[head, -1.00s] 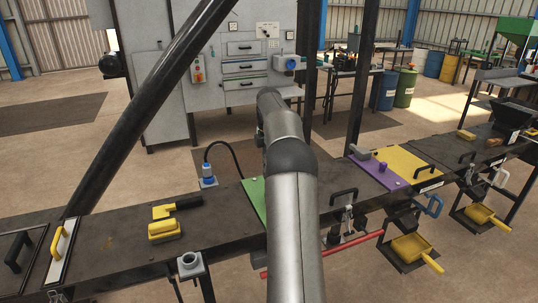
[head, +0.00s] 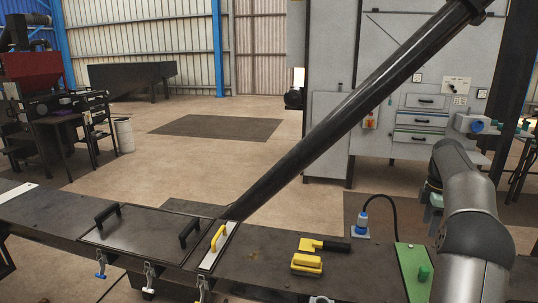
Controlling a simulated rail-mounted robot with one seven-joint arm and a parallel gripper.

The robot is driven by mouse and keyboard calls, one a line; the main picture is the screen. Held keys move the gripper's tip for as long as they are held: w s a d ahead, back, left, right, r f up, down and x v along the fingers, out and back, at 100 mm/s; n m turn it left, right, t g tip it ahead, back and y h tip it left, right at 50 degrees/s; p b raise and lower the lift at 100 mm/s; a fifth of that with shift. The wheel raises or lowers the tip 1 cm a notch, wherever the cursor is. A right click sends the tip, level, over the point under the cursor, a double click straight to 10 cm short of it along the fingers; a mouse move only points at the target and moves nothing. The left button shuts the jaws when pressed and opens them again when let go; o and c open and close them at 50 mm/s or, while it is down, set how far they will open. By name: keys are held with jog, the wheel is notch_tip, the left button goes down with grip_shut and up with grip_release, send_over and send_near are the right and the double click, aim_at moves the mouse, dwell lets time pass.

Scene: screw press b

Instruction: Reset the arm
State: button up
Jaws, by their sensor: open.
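My arm (head: 470,215) rises from the bottom right of the head view and bends over at its elbow. No held thing shows. The arm stands in front of the dark bench (head: 270,275), near a green plate (head: 413,268) with a green knob on it.
A narrow light plate with a yellow handle (head: 219,238) and a dark hatch with black handles (head: 145,237) are further left. A thick slanting tube (head: 345,115) crosses before a grey cabinet (head: 385,60). A blue plug (head: 362,222) stands behind the bench.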

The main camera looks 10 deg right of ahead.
jog(key=s+a+r+m, duration=0.2)
jog(key=s+a+m, duration=0.1)
jog(key=a, duration=0.8)
jog(key=s+a+r+m, duration=0.2)
jog(key=s+a, duration=0.2)
jog(key=a, duration=0.7)
jog(key=s+a+f+m, duration=0.4)
jog(key=s+a, duration=0.4)
jog(key=s, duration=0.3)
jog(key=s+a+f+m, duration=0.4)
jog(key=s+a, duration=0.3)
jog(key=s, duration=0.4)
jog(key=shift+s+a+f+t, duration=0.35)
jog(key=shift+s+f+t, duration=0.05)
jog(key=shift+f, duration=0.4)
